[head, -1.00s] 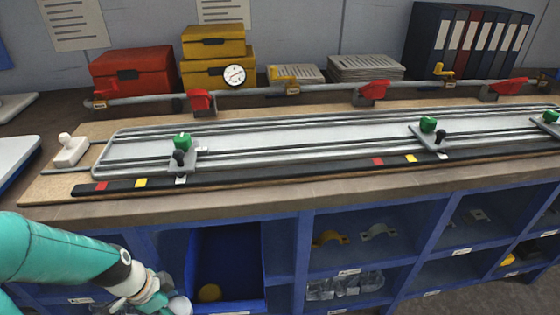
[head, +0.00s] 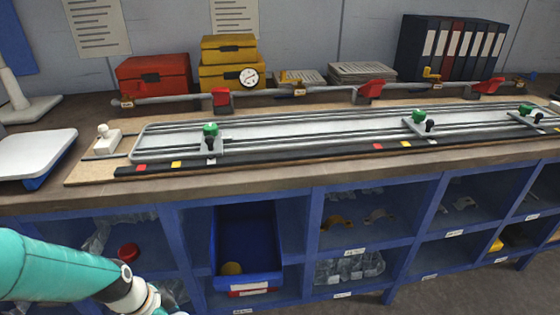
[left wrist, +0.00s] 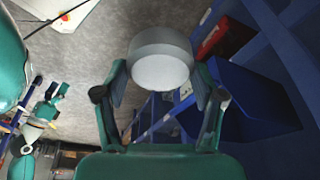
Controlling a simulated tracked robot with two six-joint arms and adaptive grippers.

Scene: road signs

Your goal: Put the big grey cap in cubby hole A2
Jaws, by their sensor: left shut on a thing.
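The big grey cap (left wrist: 160,62), a round grey disc with a paler flat face, sits between the fingers of my left gripper (left wrist: 161,80) in the left wrist view. The gripper is shut on it, and the cap is clear of the shelves. In the head view my left arm enters at the lower left; its gripper is cut off by the bottom edge and the cap is hidden there. The blue cubby shelf (head: 313,210) runs below the bench. Its hole labels are too small to read, so I cannot tell which is A2.
A blue bin (head: 275,245) sticks out of one cubby, with a yellow disc (head: 231,268) inside. A red cap (head: 128,251) lies in the cubby to its left. Other cubbies hold brackets (head: 337,222) and clear bags (head: 350,268). The bench edge (head: 300,181) overhangs the shelf.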

